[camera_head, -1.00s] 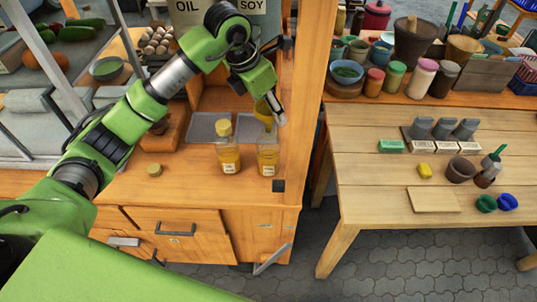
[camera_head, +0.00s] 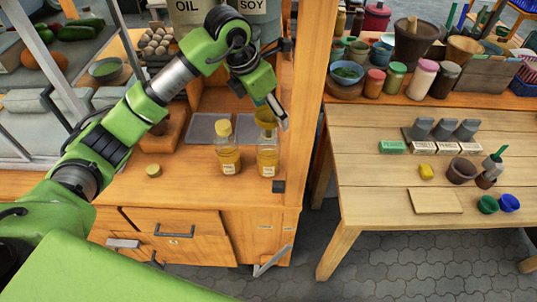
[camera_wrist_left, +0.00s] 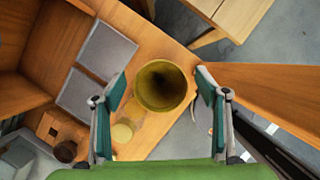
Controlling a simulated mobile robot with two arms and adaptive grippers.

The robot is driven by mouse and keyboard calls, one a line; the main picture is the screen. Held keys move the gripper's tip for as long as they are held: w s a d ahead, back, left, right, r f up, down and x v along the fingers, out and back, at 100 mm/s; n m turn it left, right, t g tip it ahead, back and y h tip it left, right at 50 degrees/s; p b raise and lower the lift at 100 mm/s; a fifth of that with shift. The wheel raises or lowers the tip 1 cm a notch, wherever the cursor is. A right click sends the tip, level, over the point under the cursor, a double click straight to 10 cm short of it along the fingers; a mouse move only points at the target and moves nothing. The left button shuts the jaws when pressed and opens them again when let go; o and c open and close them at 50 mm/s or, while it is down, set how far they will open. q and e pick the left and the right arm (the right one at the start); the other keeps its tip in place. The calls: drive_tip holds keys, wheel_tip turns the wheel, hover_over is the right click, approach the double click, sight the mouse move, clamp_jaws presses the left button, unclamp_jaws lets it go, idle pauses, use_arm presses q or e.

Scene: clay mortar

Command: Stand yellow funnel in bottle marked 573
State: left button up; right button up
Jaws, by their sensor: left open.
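The yellow funnel (camera_head: 266,117) stands about upright in the neck of the right-hand clear bottle (camera_head: 268,160), which holds yellow liquid. The bottle's label is too small to read. In the wrist view the funnel (camera_wrist_left: 162,86) shows its wide round mouth from above, hiding the bottle under it. My left gripper (camera_head: 276,112) is open just above the funnel. In the wrist view its fingers stand on either side of the funnel with gaps. My right gripper is not in view.
A second bottle (camera_head: 228,156) with a yellow cap stands close to the left. A loose round cap (camera_head: 153,171) lies on the wooden counter (camera_head: 190,182). A wooden post (camera_head: 312,100) rises close to the right. Grey trays (camera_head: 207,127) lie behind.

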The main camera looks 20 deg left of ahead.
use_arm(q)
drive_tip(key=v, duration=0.4)
drive_tip(key=shift+r, duration=0.35)
drive_tip(key=s+a, duration=0.7)
drive_tip(key=s, duration=0.3)
drive_tip(key=shift+r, duration=0.1)
